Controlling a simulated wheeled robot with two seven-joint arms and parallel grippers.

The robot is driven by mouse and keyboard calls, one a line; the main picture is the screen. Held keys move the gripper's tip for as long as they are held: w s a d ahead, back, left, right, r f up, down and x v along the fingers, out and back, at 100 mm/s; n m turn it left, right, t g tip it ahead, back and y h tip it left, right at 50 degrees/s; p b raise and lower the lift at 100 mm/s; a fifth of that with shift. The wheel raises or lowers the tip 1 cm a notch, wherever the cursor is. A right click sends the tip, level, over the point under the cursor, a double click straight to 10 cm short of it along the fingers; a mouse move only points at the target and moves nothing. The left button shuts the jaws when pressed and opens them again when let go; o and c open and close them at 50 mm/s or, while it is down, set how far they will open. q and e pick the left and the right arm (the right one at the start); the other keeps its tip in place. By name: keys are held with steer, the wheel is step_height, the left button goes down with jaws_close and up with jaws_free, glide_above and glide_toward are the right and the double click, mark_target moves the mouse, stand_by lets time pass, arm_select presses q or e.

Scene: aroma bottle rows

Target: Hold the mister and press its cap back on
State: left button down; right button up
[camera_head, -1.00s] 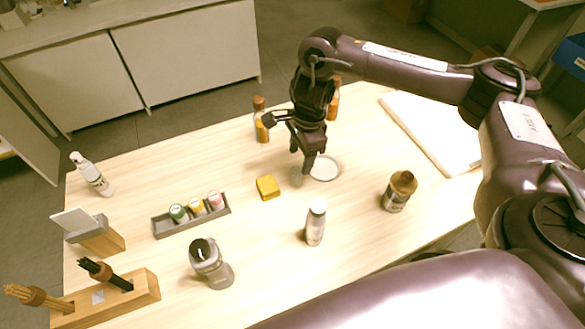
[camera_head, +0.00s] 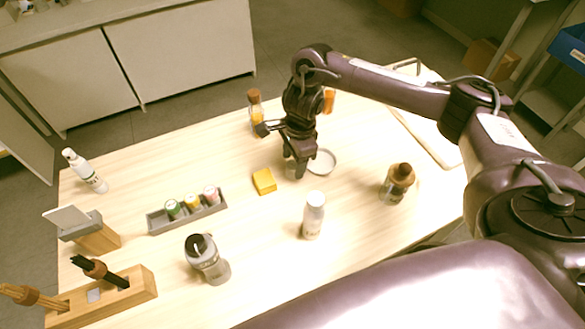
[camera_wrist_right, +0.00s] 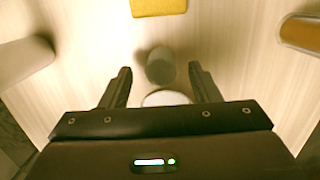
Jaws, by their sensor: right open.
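My right gripper (camera_head: 297,170) points down over the table, open, with its fingers low around a small grey cylinder (camera_wrist_right: 160,66) that looks like the cap. In the right wrist view the cylinder stands between and slightly beyond the fingertips (camera_wrist_right: 160,72). In the head view the fingers partly hide the cylinder (camera_head: 290,170). A grey bottle with a dark top (camera_head: 208,262), which may be the mister, stands upright at the front left, well apart from the gripper. My left gripper is not in view.
A round white dish (camera_head: 322,162) lies beside the gripper. Around it are a yellow block (camera_head: 264,182), a white bottle (camera_head: 313,217), a brown-capped jar (camera_head: 397,184) and a corked bottle (camera_head: 255,113). A grey tray (camera_head: 160,224) holds three small bottles.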

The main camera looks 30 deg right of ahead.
mark_target(292, 164)
step_height(292, 164, down, 3)
steer(key=shift+a+r, duration=0.15)
steer(key=shift+r, duration=0.05)
steer(key=shift+c, duration=0.3)
steer(key=c, duration=1.1)
steer(key=shift+o, duration=0.2)
step_height(292, 164, up, 20)
steer(key=p, duration=0.5)
